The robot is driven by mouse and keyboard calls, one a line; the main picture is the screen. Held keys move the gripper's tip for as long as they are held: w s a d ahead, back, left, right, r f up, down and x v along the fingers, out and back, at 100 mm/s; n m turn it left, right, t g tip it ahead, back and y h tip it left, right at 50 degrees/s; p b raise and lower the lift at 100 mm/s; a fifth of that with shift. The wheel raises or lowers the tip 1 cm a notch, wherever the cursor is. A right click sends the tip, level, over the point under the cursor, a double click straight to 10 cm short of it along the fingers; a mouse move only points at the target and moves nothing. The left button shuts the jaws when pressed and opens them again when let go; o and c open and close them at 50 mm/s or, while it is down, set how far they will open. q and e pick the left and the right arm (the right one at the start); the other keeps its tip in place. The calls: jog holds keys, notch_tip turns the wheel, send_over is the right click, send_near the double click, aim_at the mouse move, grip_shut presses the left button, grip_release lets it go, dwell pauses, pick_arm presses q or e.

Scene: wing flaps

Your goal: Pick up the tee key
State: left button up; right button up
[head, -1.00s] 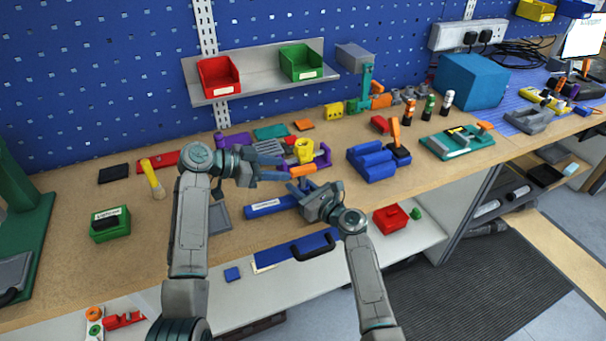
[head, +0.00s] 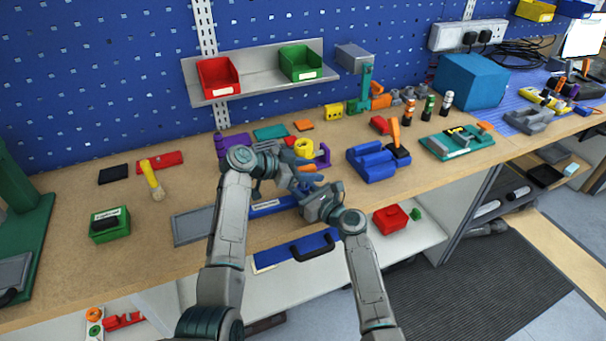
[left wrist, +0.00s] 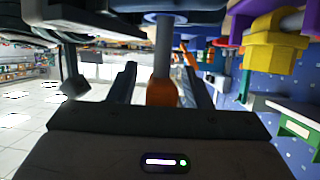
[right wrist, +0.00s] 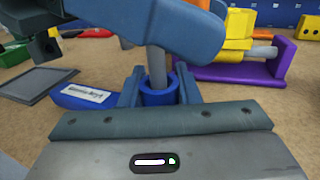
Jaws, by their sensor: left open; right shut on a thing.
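The tee key has a grey shaft (right wrist: 156,65) standing upright in the round blue socket (right wrist: 160,91) of a labelled blue holder (right wrist: 75,98). Its orange handle (left wrist: 162,92) lies between my left fingers in the left wrist view, and a bit of orange (head: 308,168) shows in the head view. My left gripper (head: 303,183) is open, with its fingers on either side of the handle; contact cannot be told. My right gripper (right wrist: 160,92) is shut on the socket of the blue holder, below the left gripper. The holder's label (head: 265,204) shows in the head view.
A yellow part on a purple stand (head: 320,157) is close behind the grippers. A blue block (head: 372,163) is to the right, a flat grey tray (head: 192,227) to the left. A blue drawer-like panel with a black handle (head: 312,246) lies in front.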

pick_arm(q)
grip_shut()
notch_tip(320, 180, up, 10)
dwell(0.6)
jog(key=shift+r, duration=3)
pick_arm(e)
jog(key=o, duration=1.1)
